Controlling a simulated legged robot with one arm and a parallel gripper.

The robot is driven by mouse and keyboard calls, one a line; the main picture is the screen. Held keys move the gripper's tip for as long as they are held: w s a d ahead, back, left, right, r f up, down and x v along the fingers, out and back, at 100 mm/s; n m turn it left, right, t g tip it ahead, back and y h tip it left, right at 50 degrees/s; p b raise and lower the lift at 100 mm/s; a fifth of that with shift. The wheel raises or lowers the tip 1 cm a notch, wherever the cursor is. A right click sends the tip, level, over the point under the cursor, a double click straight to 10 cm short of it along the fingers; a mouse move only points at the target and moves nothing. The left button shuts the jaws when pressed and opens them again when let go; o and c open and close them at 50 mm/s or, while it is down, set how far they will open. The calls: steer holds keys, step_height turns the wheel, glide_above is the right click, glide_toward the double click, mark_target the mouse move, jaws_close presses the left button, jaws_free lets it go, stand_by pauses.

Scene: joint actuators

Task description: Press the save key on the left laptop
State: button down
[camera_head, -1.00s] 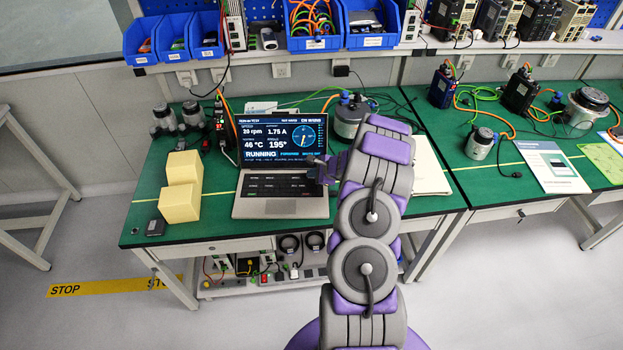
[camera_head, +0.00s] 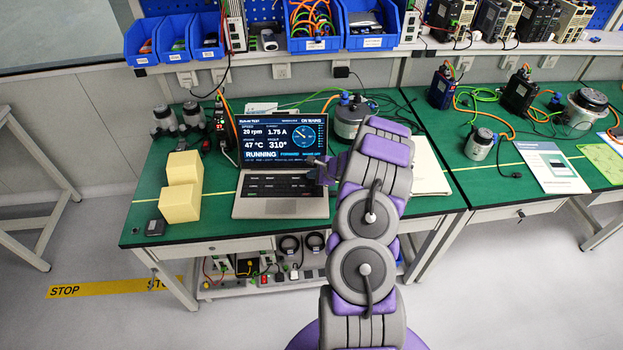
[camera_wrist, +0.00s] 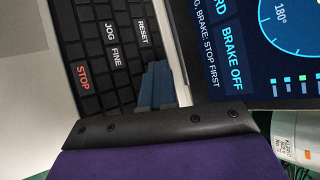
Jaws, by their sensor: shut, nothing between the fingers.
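The laptop (camera_head: 281,208) stands open on the left green bench. Its screen (camera_head: 282,137) shows "RUNNING", 20 rpm and 310°. Its dark keyboard (camera_head: 275,186) also shows in the wrist view (camera_wrist: 97,72), where the STOP (camera_wrist: 83,77), JOG (camera_wrist: 109,33), FINE (camera_wrist: 117,57) and RESET (camera_wrist: 143,31) keys are legible. No save label can be read; some keys are hidden by my gripper. My gripper (camera_head: 318,170) is at the right side of the keyboard. In the wrist view its shut blue fingertips (camera_wrist: 155,72) are just beside RESET, near the screen hinge; I cannot tell whether they touch.
Yellow blocks (camera_head: 180,200) and a small black box (camera_head: 155,228) lie left of the laptop. A motor (camera_head: 350,118) stands behind it on the right, and papers (camera_head: 429,170) lie beyond my arm. Blue bins (camera_head: 315,42) line the shelf above.

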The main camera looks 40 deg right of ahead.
mark_target(313, 180)
steer(key=shift+s+a+f, duration=0.1)
steer(key=shift+s+f, duration=0.1)
steer(key=shift+f, duration=0.05)
steer(key=shift+w+d+r+p, duration=0.15)
steer(key=shift+d+r+p, duration=0.05)
steer(key=shift+r+p, duration=0.4)
steer(key=shift+r, duration=0.1)
steer(key=shift+w+r+p, duration=0.1)
steer(key=shift+r+p, duration=1.6)
steer(key=shift+r, duration=0.95)
steer(key=shift+f, duration=0.1)
